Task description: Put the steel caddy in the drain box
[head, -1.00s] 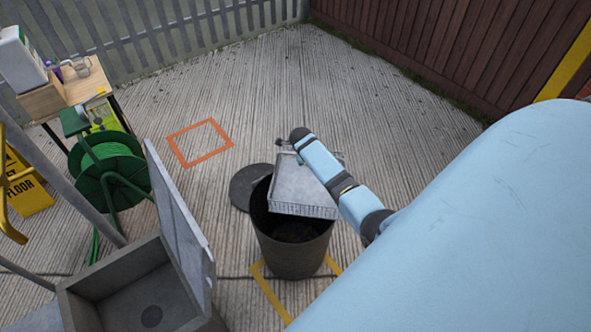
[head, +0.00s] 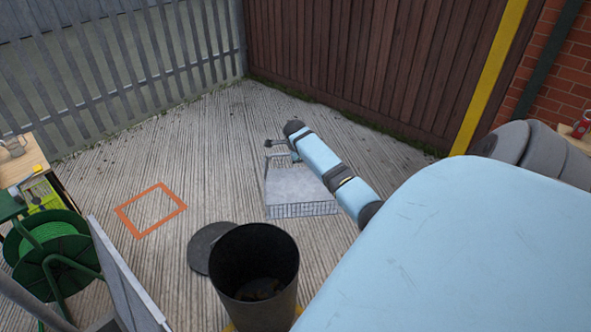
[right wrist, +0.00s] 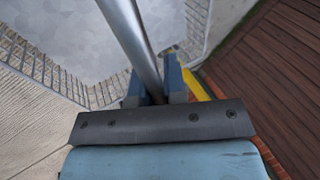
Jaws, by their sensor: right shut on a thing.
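The steel caddy (head: 300,187), a grey tray-like basket with wire-mesh sides, hangs from my right gripper (head: 294,155) above the concrete, beyond the black bin. In the right wrist view, my right gripper (right wrist: 157,90) is shut on its round metal handle bar (right wrist: 133,35). The caddy's pale panel (right wrist: 75,35) and mesh edges show behind the bar. Of what looks like the drain box, only the raised grey lid (head: 122,280) shows at lower left; its opening is out of view. My left gripper is not in view.
The open black bin (head: 255,265) stands in front, its round lid (head: 207,246) on the ground beside it. A green hose reel (head: 50,250) and wooden table (head: 20,165) are at left. An orange floor square (head: 150,209) is empty. Fences (head: 340,60) close the back.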

